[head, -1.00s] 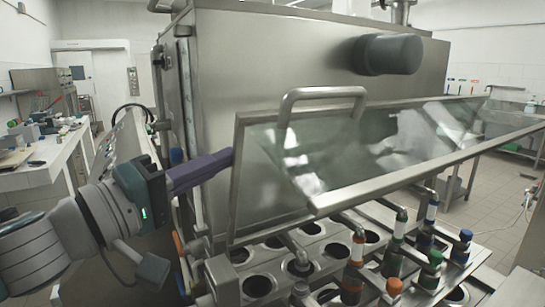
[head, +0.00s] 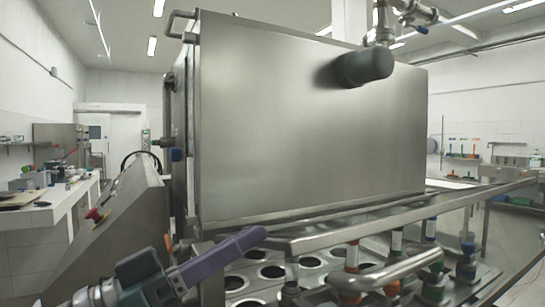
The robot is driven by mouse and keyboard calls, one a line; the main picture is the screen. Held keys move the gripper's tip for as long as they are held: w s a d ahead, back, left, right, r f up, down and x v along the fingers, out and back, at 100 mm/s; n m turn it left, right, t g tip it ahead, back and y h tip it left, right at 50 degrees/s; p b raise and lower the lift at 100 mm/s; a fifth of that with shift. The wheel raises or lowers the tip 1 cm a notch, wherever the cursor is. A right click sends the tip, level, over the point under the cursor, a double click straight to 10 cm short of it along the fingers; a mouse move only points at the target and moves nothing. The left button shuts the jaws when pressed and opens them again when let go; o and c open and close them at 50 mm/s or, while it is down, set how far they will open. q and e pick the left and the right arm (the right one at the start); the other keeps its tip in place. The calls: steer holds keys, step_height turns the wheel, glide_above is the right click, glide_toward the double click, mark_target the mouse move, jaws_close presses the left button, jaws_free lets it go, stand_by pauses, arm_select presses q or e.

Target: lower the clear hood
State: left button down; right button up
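The clear hood (head: 420,215) shows as a metal frame seen nearly edge-on, lying low and close to flat over the filler deck. Its bent bar handle (head: 385,272) sticks out toward me at the front. The clear pane is hard to make out at this angle. My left gripper (head: 252,238) has purple fingers that look closed together with nothing between them. Their tips are by the hood's left end; I cannot tell whether they touch it. My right gripper is not in view.
The filler deck (head: 262,283) has round cup openings and several nozzles with coloured collars under the hood. A large steel tank (head: 300,120) stands behind. A sloped steel panel (head: 125,230) and a white bench (head: 60,205) are at the left.

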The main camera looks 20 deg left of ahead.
arm_select(q)
steer(key=shift+s+d+f+m+g+h+b, duration=0.1)
steer(key=shift+f+m+g+h+b, duration=0.2)
steer(key=shift+f+m+b, duration=0.65)
steer(key=shift+s+d+f+m+g+h+b, duration=0.15)
steer(key=shift+f+m+h+b, duration=0.15)
steer(key=shift+f+m+b, duration=0.55)
steer(key=shift+s+d+f+m+g+h+b, duration=0.1)
steer(key=shift+f+m+g+h+b, duration=0.2)
steer(key=shift+f+m+b, duration=0.6)
steer(key=shift+f, duration=0.25)
